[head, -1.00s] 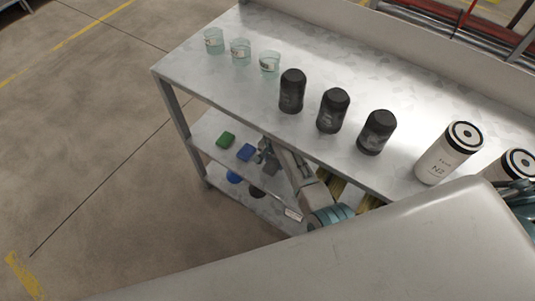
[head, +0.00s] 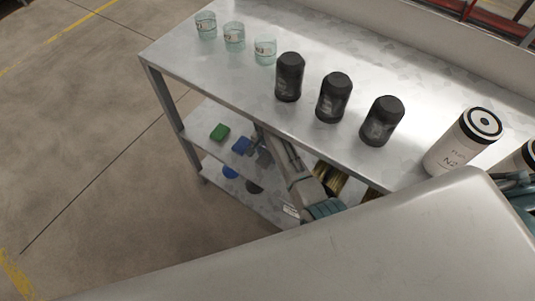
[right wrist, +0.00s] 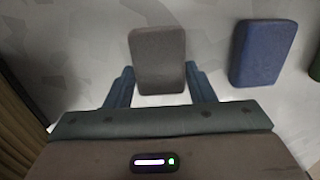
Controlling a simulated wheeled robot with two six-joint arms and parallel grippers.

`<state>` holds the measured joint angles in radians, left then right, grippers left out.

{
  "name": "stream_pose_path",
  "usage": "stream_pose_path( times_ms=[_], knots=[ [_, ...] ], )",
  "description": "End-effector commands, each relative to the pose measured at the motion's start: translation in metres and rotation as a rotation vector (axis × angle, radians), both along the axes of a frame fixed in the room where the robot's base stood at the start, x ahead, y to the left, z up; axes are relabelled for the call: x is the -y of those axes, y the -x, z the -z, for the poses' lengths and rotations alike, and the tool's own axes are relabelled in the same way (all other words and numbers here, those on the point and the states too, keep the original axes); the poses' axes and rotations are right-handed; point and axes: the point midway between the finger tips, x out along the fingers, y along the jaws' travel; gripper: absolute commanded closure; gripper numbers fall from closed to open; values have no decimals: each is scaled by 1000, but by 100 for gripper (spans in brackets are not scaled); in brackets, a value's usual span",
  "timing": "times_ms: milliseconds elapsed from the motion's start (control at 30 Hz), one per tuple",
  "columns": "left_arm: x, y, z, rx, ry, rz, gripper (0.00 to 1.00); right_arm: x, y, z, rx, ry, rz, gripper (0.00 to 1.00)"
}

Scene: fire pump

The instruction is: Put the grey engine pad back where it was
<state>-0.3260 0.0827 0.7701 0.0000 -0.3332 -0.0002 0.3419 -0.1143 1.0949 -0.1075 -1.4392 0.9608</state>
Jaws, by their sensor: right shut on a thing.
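The grey engine pad (right wrist: 159,58) is a dark grey rounded block between the fingers of my right gripper (right wrist: 160,80) in the right wrist view. That gripper is shut on it, at or just above the middle shelf; I cannot tell whether the pad touches the shelf. In the head view the right gripper (head: 257,146) reaches in under the top shelf, and the grey pad shows small and partly hidden there. A blue pad (right wrist: 264,52) lies beside it on the shelf, with a green pad (head: 219,131) further left. My left gripper is not in view.
The metal top shelf (head: 190,60) overhangs my right arm and carries glass beakers, black jars (head: 334,97) and white canisters (head: 464,143). A corner post (head: 175,105) stands left of the pads. Brush-like yellow items (head: 330,178) are right of my arm. Round pads lie on the bottom shelf.

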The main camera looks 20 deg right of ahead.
Motion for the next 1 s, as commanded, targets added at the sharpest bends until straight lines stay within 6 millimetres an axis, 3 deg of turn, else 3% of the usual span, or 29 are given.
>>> stream_pose_path(
  times_ms=[67,100,200,567,800,1000],
  knots=[
    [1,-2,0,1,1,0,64,0,0,3,0,0,0,69],
    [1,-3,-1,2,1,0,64,0,0,2,0,0,0,45],
    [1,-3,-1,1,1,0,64,0,0,2,0,0,0,29],
    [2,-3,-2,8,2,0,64,0,0,-4,0,0,0,29],
    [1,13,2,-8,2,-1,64,0,-1,-44,3,0,1,29],
    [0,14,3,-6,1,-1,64,0,-1,-69,1,2,0,29]
  ],
)
